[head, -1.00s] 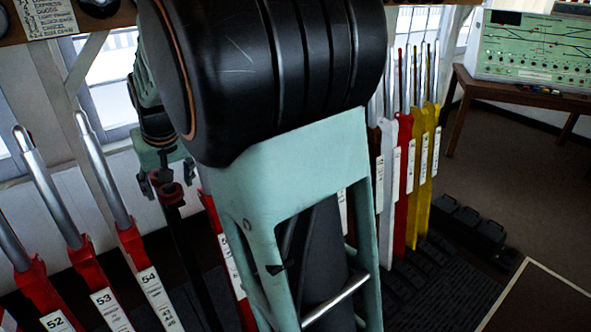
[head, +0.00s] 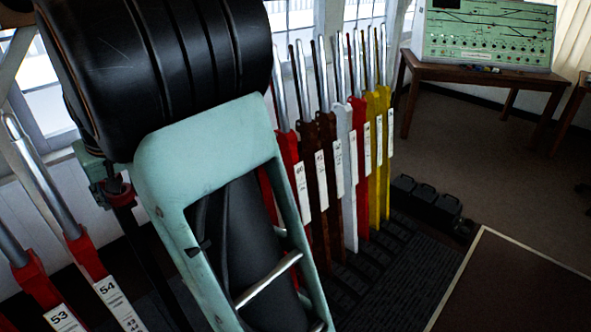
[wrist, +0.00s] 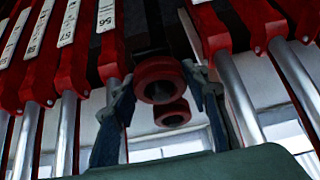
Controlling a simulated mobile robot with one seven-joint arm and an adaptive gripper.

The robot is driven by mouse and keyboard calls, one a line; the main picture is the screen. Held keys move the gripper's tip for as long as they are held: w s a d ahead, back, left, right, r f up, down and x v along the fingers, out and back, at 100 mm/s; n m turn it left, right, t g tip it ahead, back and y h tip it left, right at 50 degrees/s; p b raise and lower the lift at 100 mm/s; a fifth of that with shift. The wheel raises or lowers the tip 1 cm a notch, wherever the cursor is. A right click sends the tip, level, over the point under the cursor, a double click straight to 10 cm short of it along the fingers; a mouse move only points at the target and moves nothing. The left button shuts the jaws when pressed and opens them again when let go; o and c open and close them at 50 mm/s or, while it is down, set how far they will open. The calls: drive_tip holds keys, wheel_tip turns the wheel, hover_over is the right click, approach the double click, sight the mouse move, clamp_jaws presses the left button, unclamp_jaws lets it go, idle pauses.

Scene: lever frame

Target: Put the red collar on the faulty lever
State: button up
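The red collar shows as a red ring (wrist: 160,80) between the fingers of my gripper (wrist: 158,84) in the wrist view. Both fingertips appear to touch its sides. A second, smaller red ring (wrist: 172,112) shows just below it; I cannot tell how the two are joined. In the head view my gripper (head: 112,186) is small, partly hidden by my arm, with red at its tips and a dark upright shape below. It is near lever 54 (head: 84,258). I cannot tell which lever is faulty, or whether the collar is around a lever.
Red levers (wrist: 95,50) with white number plates stand close on both sides of my gripper. Brown, white, red and yellow levers (head: 376,150) continue to the right. A panel (head: 490,35) stands on a wooden table (head: 480,75) at the back right. Open floor lies before it.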

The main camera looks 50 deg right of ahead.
drive_tip(key=c, duration=0.5)
drive_tip(key=shift+r, duration=0.1)
drive_tip(key=shift+r+p, duration=3.15)
drive_tip(key=shift+r, duration=1.1)
drive_tip(key=shift+s+f, duration=0.1)
